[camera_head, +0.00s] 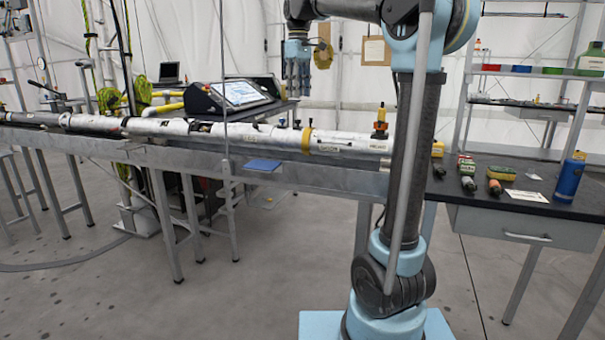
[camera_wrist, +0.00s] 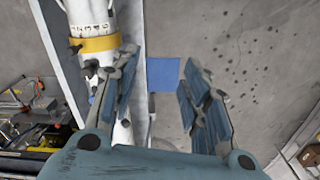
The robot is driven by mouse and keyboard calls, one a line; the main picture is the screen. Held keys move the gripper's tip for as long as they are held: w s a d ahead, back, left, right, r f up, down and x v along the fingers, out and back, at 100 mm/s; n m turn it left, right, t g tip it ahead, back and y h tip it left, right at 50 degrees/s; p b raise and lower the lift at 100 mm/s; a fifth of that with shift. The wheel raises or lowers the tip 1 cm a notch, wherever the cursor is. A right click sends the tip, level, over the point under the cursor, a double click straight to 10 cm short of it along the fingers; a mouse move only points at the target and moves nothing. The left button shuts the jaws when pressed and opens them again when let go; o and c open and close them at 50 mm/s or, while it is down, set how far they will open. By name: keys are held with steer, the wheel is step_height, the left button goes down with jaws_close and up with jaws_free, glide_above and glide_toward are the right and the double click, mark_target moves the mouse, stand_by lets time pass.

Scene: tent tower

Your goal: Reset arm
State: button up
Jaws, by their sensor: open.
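My gripper (camera_head: 297,68) hangs down from my arm above the long white pipe assembly (camera_head: 345,142) in the head view. In the wrist view the two fingers of my gripper (camera_wrist: 158,92) are spread apart with nothing between them. The pipe shows to the left of the fingers in the wrist view, with a yellow band (camera_wrist: 95,44) around it. That yellow band (camera_head: 307,141) also shows in the head view. A blue flat square (camera_wrist: 163,74) shows below and beyond the fingers.
A dark workbench (camera_head: 540,191) at right holds a blue bottle (camera_head: 568,178) and several small tools. A tablet screen (camera_head: 240,93) stands behind the pipe. Metal legs support the pipe's rail (camera_head: 330,176). Open concrete floor (camera_head: 120,295) lies in front.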

steer(key=s+d+f+m+t, duration=0.1)
steer(key=s+d+f+m, duration=0.3)
steer(key=s+d+f, duration=0.65)
steer(key=s+d+f+m+t, duration=0.1)
steer(key=s+d+f+m, duration=0.45)
steer(key=s+f, duration=0.75)
steer(key=s+d+f+m, duration=0.1)
steer(key=s+d+f, duration=0.1)
steer(key=f, duration=0.6)
steer(key=s+d+f, duration=0.2)
steer(key=s+f, duration=0.3)
steer(key=f, duration=0.4)
steer(key=shift+s+d+m, duration=0.3)
steer(key=shift+m, duration=0.05)
steer(key=shift+c, duration=1)
